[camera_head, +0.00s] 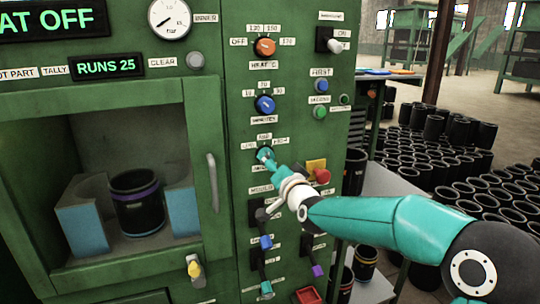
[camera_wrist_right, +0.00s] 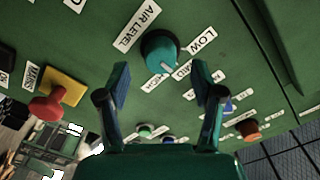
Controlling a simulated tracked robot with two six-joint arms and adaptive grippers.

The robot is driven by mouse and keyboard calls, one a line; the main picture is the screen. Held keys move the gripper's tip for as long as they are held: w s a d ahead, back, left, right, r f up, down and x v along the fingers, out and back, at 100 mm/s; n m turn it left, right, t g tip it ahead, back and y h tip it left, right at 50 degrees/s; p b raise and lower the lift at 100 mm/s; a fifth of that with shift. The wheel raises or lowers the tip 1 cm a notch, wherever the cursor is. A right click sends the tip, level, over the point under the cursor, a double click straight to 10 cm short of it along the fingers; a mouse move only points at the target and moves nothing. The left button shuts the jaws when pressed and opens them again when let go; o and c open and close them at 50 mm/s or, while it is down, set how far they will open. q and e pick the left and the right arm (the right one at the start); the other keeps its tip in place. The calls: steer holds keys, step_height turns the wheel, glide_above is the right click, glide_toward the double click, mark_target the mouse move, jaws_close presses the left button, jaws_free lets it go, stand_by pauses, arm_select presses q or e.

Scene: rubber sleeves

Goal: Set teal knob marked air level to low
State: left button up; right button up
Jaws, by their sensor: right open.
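The teal air level knob (camera_wrist_right: 160,50) sits on the green panel in the right wrist view, with a LOW label (camera_wrist_right: 203,40), a MID label (camera_wrist_right: 182,73) and a HIGH label (camera_wrist_right: 152,83) around it. Its pale pointer line aims roughly at MID, not at LOW. My right gripper (camera_wrist_right: 163,72) is open, its two fingers apart on either side below the knob in that view, with nothing visible between them. In the head view my right gripper (camera_head: 276,166) partly covers the teal knob (camera_head: 264,153); contact cannot be told. My left gripper is not in view.
A blue knob (camera_head: 265,105) and an orange knob (camera_head: 265,47) sit above on the panel. A red button on a yellow plate (camera_head: 316,166) is close at the right. Levers (camera_head: 265,242) hang below. The oven window with a black sleeve (camera_head: 137,202) is at the left.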

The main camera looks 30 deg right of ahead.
steer(key=x, duration=0.3)
steer(key=shift+w+d+p, duration=0.1)
steer(key=shift+w+p, duration=0.2)
steer(key=shift+p, duration=0.05)
steer(key=c, duration=1)
steer(key=shift+d, duration=0.2)
steer(key=shift+c, duration=0.8)
steer(key=shift+a+f+n+b, duration=0.1)
steer(key=shift+n+b, duration=0.65)
steer(key=shift+n, duration=1.4)
steer(key=shift+a+n+b, duration=0.1)
steer(key=shift+n+b, duration=0.65)
steer(key=shift+n, duration=1.7)
